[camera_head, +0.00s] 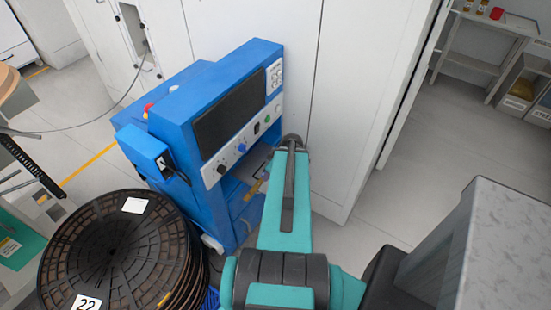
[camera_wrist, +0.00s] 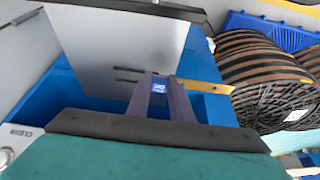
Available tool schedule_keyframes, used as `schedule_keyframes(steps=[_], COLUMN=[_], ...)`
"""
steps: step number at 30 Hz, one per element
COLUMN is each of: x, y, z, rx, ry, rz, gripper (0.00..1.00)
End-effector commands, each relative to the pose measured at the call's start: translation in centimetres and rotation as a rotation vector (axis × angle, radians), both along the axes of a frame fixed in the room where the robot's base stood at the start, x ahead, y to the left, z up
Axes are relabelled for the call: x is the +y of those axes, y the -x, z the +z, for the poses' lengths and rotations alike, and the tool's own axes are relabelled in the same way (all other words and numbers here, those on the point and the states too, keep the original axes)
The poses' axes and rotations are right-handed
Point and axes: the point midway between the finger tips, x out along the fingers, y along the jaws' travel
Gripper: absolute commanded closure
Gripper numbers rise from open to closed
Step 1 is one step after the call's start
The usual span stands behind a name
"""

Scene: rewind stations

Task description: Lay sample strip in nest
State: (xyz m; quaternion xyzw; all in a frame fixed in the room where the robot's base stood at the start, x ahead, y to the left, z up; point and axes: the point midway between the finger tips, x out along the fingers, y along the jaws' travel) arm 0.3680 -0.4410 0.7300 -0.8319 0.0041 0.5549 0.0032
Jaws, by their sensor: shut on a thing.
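My gripper (camera_wrist: 159,80) reaches down into the open bay of the blue station (camera_head: 225,130). In the wrist view its two dark fingers are nearly parallel with a narrow gap. A small blue piece with pale marks, seemingly the sample strip (camera_wrist: 158,88), shows between the fingertips; most of it is hidden. A grey plate (camera_wrist: 100,55) lies beyond the fingers, with dark slots or lines (camera_wrist: 127,74) just left of them. I cannot tell which part is the nest. A yellow bar (camera_wrist: 212,87) extends right from behind the right finger.
A stack of black reels (camera_head: 115,250) stands left of the station; it shows at the right in the wrist view (camera_wrist: 268,80). White cabinets (camera_head: 345,90) stand close behind the station. A grey block (camera_head: 500,250) is at lower right. Open floor (camera_head: 425,200) lies right of the cabinets.

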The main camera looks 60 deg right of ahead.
Motion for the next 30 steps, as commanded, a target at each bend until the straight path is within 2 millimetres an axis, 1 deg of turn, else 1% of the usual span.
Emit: schedule_keyframes(steps=[1,3,30], x=[-0.2,-0.3,-1.9], y=[-0.1,-0.1,-0.7], z=[-0.4,-0.5,-0.6], rx=[-0.001,-0.001,0.0], ry=[0.001,0.001,0.003], rz=[0.001,0.001,0.001], gripper=[1.0,1.0,1.0])
